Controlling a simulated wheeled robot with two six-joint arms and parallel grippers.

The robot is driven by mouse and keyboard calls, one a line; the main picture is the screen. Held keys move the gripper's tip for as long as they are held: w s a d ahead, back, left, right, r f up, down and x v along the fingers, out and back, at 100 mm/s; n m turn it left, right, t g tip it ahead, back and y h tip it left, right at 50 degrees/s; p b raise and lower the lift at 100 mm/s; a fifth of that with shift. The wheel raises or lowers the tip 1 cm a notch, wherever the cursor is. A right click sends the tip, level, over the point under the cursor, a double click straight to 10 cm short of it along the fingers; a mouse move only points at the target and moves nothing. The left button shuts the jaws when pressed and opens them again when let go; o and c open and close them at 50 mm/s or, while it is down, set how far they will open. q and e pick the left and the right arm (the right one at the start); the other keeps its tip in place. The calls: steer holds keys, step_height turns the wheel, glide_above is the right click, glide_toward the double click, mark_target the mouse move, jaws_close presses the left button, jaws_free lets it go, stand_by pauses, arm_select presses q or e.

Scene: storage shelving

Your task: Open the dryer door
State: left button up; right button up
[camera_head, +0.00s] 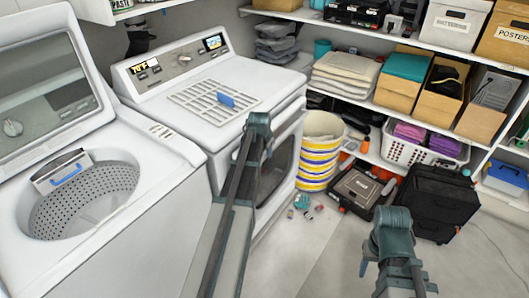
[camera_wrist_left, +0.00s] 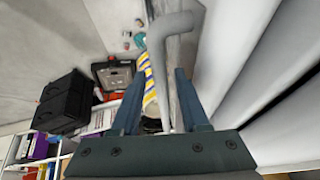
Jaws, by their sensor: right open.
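The white dryer (camera_head: 215,85) stands in the middle of the head view. Its front door with dark glass (camera_head: 277,170) looks closed, and my left arm covers part of it. My left gripper (camera_head: 258,128) is in front of the dryer. In the left wrist view, the left gripper (camera_wrist_left: 158,95) is open, with its fingers on either side of a grey bent bar handle (camera_wrist_left: 160,62). The fingers look apart from the bar; contact is unclear. White surface is close on the right. My right gripper (camera_head: 385,240) is low at the right, partly hidden by its arm.
A washer (camera_head: 160,215) with its lid up stands left of the dryer. A striped basket (camera_head: 320,150) stands just right of the dryer. A tool case (camera_head: 358,190), a black drawer unit (camera_head: 437,200) and small litter (camera_head: 303,205) are on the floor. Shelves line the back wall.

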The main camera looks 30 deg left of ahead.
arm_select(q)
jaws_close()
stand_by(1.2)
